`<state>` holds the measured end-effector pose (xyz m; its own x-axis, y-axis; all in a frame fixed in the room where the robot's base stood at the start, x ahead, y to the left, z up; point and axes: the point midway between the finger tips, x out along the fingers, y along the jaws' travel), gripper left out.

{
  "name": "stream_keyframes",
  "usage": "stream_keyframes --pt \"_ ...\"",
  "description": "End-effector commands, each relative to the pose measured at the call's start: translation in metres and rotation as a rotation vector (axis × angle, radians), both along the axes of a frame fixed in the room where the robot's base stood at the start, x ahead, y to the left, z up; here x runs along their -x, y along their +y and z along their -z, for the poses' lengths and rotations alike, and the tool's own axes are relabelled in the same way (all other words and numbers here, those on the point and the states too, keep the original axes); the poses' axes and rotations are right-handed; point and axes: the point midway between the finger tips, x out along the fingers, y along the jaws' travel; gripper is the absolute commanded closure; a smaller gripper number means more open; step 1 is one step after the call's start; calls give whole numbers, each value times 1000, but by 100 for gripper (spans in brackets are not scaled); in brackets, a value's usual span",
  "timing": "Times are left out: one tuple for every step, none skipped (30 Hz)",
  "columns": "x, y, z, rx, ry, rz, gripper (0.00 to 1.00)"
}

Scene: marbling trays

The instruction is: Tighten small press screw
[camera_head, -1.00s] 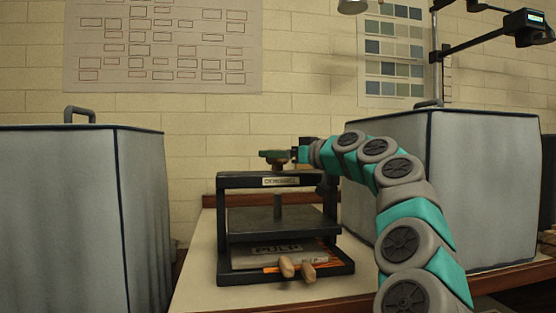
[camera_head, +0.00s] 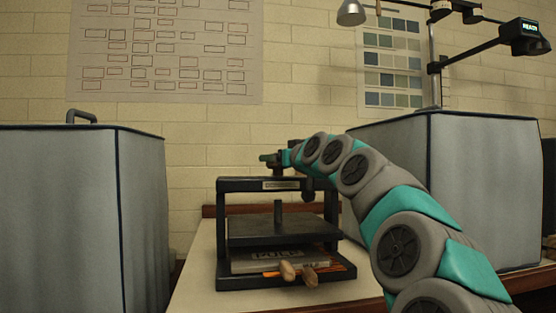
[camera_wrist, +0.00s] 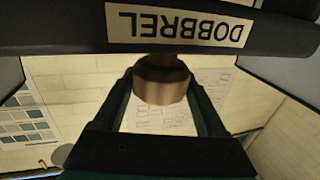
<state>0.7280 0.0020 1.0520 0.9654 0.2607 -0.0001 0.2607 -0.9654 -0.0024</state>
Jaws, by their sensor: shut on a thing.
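The small press (camera_head: 228,186) is a black frame with a nameplate on its top beam, standing on the bench. Its screw (camera_head: 279,215) runs upright from the beam down to the dark platen (camera_head: 270,229). My gripper (camera_head: 272,160) is above the beam at the screw's top, reaching in from the right. In the wrist view, the dark green jaws (camera_wrist: 163,100) lie on both sides of a brownish round screw head (camera_wrist: 160,78) and are shut on it. The beam reading DOBBREL (camera_wrist: 180,25) shows upside down close by. My gripper partly hides the screw's top in the head view.
A package marked PULP (camera_head: 275,256) lies under the platen, with two wooden handles (camera_head: 288,272) sticking out in front. Large grey covered boxes stand left (camera_head: 60,220) and right (camera_head: 480,190) of the press. Lamp arms (camera_head: 470,48) hang at the upper right.

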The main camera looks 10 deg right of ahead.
Motion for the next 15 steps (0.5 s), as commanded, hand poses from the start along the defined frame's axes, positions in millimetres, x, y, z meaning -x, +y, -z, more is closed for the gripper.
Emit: stream_keyframes --pt "0 0 1 1 2 -1 82" --pt "0 0 1 1 2 -1 82" --pt "0 0 1 1 2 -1 22" --pt "0 0 1 1 1 -1 18" --pt "0 0 1 1 1 -1 15" --pt "0 0 1 1 1 -1 10" --pt "0 0 1 0 1 -1 7" --pt "0 0 1 1 1 -1 4" --pt "0 0 1 0 1 -1 0" --pt "0 0 1 0 1 -1 0" --pt "0 0 0 0 1 -1 0" --pt "0 0 1 0 1 -1 0" --pt "0 0 0 0 1 -1 0" --pt "0 0 1 0 1 -1 0" --pt "0 0 0 0 1 -1 0"
